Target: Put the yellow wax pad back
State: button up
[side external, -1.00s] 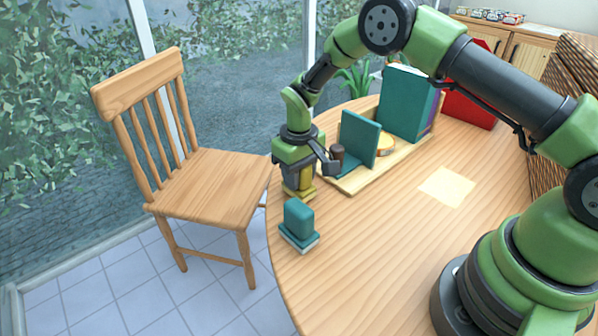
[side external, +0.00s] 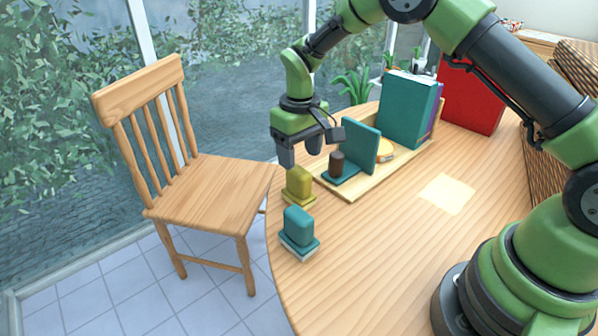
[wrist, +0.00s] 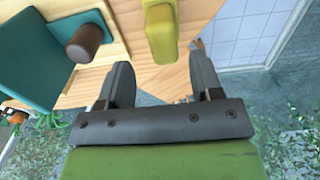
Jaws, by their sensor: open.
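The yellow wax pad (side external: 299,184) stands on the table near its left edge, a block on a wider yellow base. It also shows in the wrist view (wrist: 161,33), at the top centre. My gripper (side external: 300,158) is above the pad, open and empty, with its fingers clear of it. In the wrist view the two fingers (wrist: 160,85) are apart with nothing between them. A similar teal pad (side external: 299,224) with a pale underside stands just in front of the yellow one.
A wooden tray (side external: 352,194) behind holds a teal bookend (side external: 361,143), a brown knob-like piece (side external: 336,165), a round orange-rimmed item (side external: 386,152) and upright books (side external: 408,108). A pale square (side external: 447,193) lies on the table. The front table is clear. A chair (side external: 207,187) stands left.

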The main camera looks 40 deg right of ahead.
jog(key=shift+r, duration=1.65)
jog(key=s+r+m+t+y, duration=0.1)
jog(key=s+r+t, duration=0.1)
jog(key=s+r, duration=0.45)
jog(key=s+r+m+t, duration=0.15)
jog(key=s+r, duration=0.25)
jog(key=r, duration=0.5)
jog(key=s+r+m+t+y, duration=0.1)
jog(key=s+r+t, duration=0.1)
jog(key=s, duration=1.2)
jog(key=shift+s+a+r+t, duration=0.15)
jog(key=shift+s+a+t, duration=0.2)
jog(key=shift+t, duration=0.5)
jog(key=shift+d+m, duration=0.1)
jog(key=shift+m, duration=0.15)
